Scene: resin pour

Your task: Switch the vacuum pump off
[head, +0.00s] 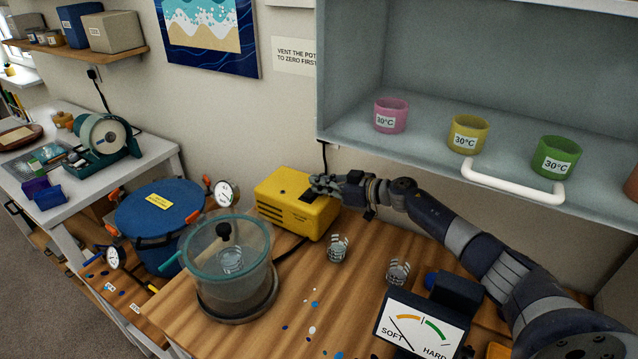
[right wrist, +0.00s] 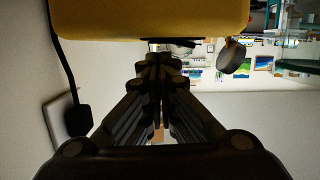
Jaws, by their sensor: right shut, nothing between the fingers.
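The vacuum pump (head: 296,208) is a yellow box with dark vents, at the back of the wooden bench against the wall. A dark patch shows on its top, partly hidden by my right gripper (head: 318,184). My right gripper is shut and empty, its fingertips at the pump's top right edge. I cannot tell whether they touch the pump. In the right wrist view the shut fingers (right wrist: 158,68) point at the yellow pump body (right wrist: 150,18). The switch and its position cannot be made out. My left gripper is not in view.
A clear vacuum chamber (head: 228,262) with a lid knob stands left of the pump, and a blue pot (head: 158,218) with gauges is beyond it. Small clear cups (head: 338,248) and a SOFT-HARD meter (head: 420,325) are on the bench. A cabinet (head: 340,131) with coloured cups overhangs.

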